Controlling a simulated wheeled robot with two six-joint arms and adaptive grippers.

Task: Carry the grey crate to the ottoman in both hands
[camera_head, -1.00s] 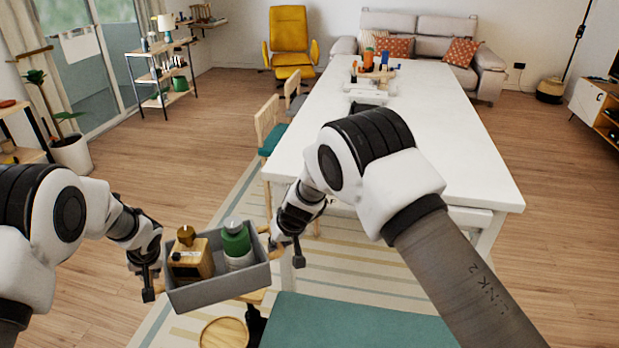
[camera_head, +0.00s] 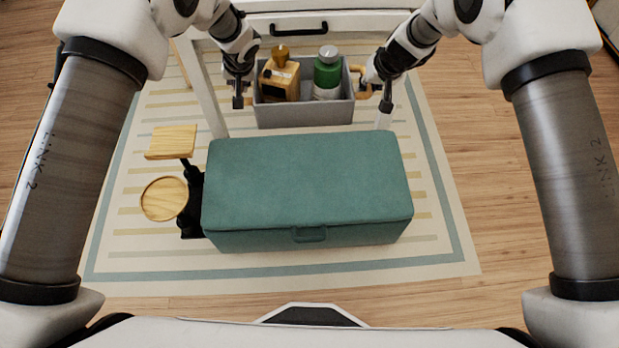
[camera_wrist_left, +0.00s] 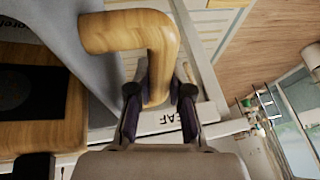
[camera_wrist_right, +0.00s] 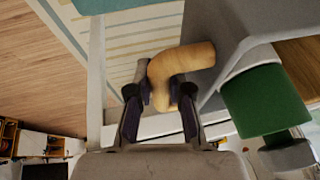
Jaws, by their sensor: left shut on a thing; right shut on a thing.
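The grey crate (camera_head: 305,115) hangs level between my two grippers, just past the far edge of the teal ottoman (camera_head: 305,185). A wooden bottle (camera_head: 280,82) and a green bottle (camera_head: 327,76) with a grey cap stand upright in it. My left gripper (camera_head: 239,97) is shut on the crate's left wooden handle, which shows in the left wrist view (camera_wrist_left: 135,33). My right gripper (camera_head: 385,100) is shut on the right wooden handle, which shows in the right wrist view (camera_wrist_right: 185,62). The ottoman's top is bare.
The white table (camera_head: 283,27) with a drawer stands right behind the crate. A dark stand with a round wooden tray (camera_head: 164,199) and a square wooden plate (camera_head: 171,141) is left of the ottoman. The striped rug (camera_head: 440,225) lies below, clear to the right.

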